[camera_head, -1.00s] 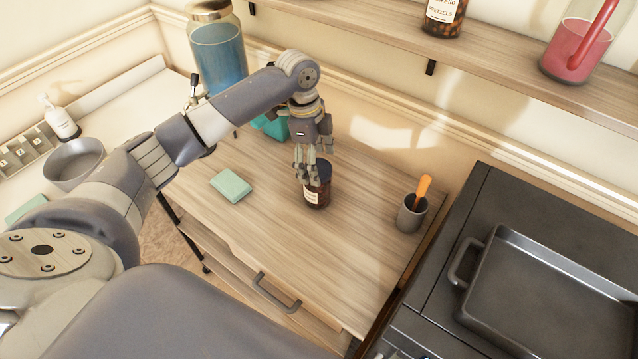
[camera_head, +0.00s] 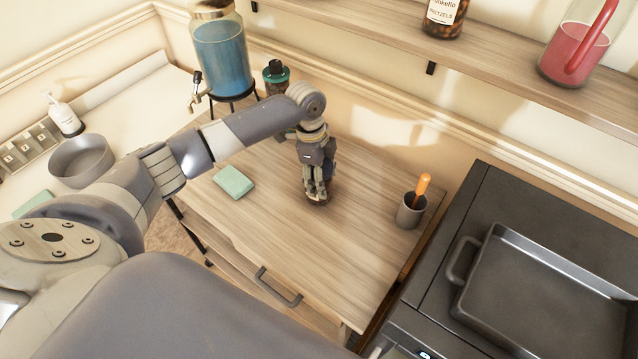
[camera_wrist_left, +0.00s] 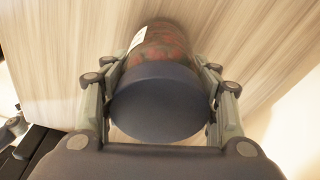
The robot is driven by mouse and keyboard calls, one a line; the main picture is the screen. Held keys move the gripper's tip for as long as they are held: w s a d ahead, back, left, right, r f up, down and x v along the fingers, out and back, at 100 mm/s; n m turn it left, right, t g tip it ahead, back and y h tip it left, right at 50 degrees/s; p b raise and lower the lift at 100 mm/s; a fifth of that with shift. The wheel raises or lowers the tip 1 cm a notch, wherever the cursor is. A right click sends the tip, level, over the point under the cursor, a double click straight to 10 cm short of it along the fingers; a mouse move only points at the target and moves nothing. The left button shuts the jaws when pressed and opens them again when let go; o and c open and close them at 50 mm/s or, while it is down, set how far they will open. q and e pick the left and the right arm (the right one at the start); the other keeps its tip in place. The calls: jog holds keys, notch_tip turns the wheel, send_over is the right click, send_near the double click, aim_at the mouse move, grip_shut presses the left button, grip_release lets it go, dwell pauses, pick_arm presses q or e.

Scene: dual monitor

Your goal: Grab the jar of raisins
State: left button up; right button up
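The jar of raisins stands on the wooden table top (camera_head: 275,225), mostly hidden behind my left gripper (camera_head: 317,193) in the head view. In the left wrist view the jar (camera_wrist_left: 165,45) shows a dark blue-grey lid, reddish-brown contents and part of a white label. My left gripper (camera_wrist_left: 163,68) points down over the jar, with a finger on each side of it. The fingers lie very close to the lid's edge. I cannot tell whether they press on the jar. My right gripper is not in view.
A green sponge (camera_head: 233,182) lies left of the jar. A grey cup with an orange-handled tool (camera_head: 411,211) stands to the right. A blue drink dispenser (camera_head: 222,58) and a dark green-topped container (camera_head: 275,75) are at the back. A stove with a pan (camera_head: 545,300) borders the right.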

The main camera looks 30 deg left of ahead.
pick_arm(q)
jog(key=shift+c, duration=1.2)
jog(key=shift+r, duration=0.1)
